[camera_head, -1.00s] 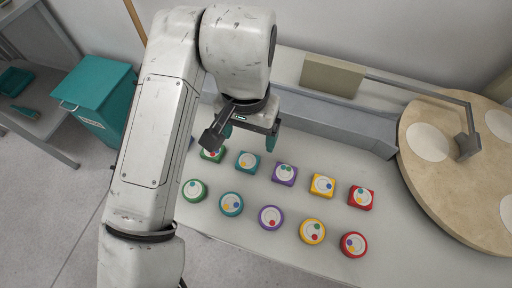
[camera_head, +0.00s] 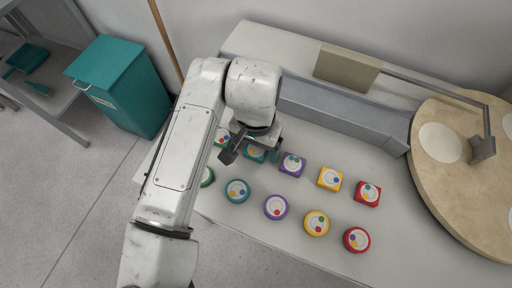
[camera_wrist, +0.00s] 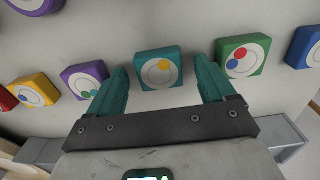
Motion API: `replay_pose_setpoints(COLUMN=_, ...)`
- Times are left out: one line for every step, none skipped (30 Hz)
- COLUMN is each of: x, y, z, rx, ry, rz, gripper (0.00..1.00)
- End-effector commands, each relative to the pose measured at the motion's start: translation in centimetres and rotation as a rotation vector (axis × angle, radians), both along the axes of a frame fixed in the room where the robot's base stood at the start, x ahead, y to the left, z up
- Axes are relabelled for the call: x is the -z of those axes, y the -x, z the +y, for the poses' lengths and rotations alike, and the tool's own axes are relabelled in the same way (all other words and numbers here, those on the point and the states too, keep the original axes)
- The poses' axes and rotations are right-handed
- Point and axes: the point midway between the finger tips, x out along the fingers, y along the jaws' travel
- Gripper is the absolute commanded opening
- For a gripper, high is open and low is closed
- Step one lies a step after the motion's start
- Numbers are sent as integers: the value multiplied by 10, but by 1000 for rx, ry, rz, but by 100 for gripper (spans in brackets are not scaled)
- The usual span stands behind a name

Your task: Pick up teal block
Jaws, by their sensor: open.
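The teal block (camera_wrist: 158,68) is square, with a white disc and a yellow dot on its face. In the wrist view it sits between and just beyond the tips of my open gripper (camera_wrist: 163,75), with a gap at each side. In the head view the teal block (camera_head: 254,154) is partly hidden by my gripper (camera_head: 257,146), which is over it. My gripper's teal fingers are apart and hold nothing. A round teal piece (camera_head: 237,191) lies in the front row.
A purple block (camera_wrist: 84,79) and a green block (camera_wrist: 243,57) flank the teal block closely. Yellow (camera_head: 330,179) and red (camera_head: 368,193) blocks follow to the right in the head view. A grey rail (camera_head: 340,115) runs behind, and a round turntable (camera_head: 435,190) stands right.

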Motion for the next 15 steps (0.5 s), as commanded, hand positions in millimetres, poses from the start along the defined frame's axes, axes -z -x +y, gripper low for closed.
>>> replay_pose_setpoints(x=2, y=0, z=0, rx=0, ry=0, rz=-1, gripper=83)
replay_pose_setpoints(x=2, y=0, z=0, rx=0, ry=0, rz=-1, gripper=83)
replay_pose_setpoints(x=3, y=0, z=0, rx=0, ry=1, rz=-2, gripper=83)
replay_pose_setpoints(x=3, y=0, z=0, rx=0, ry=1, rz=-2, gripper=83)
replay_pose_setpoints(x=3, y=0, z=0, rx=0, ry=1, rz=-2, gripper=83)
replay_pose_setpoints(x=3, y=0, z=0, rx=0, ry=1, rz=-2, gripper=83)
replay_pose_setpoints(x=3, y=0, z=0, rx=0, ry=0, rz=-1, gripper=83)
replay_pose_setpoints(x=3, y=0, z=0, rx=0, ry=0, rz=-1, gripper=82)
replay_pose_setpoints(x=3, y=0, z=0, rx=0, ry=0, rz=-1, gripper=78)
replay_pose_setpoints(x=3, y=0, z=0, rx=0, ry=0, rz=-1, gripper=75)
replay_pose_setpoints(x=2, y=0, z=0, rx=0, ry=0, rz=-1, gripper=72)
replay_pose_setpoints(x=2, y=0, z=0, rx=0, ry=0, rz=-1, gripper=69)
replay_pose_setpoints(x=2, y=0, z=0, rx=0, ry=0, rz=-1, gripper=66)
replay_pose_setpoints(x=2, y=0, z=0, rx=0, ry=0, rz=-1, gripper=63)
replay_pose_setpoints(x=2, y=0, z=0, rx=0, ry=0, rz=-1, gripper=59)
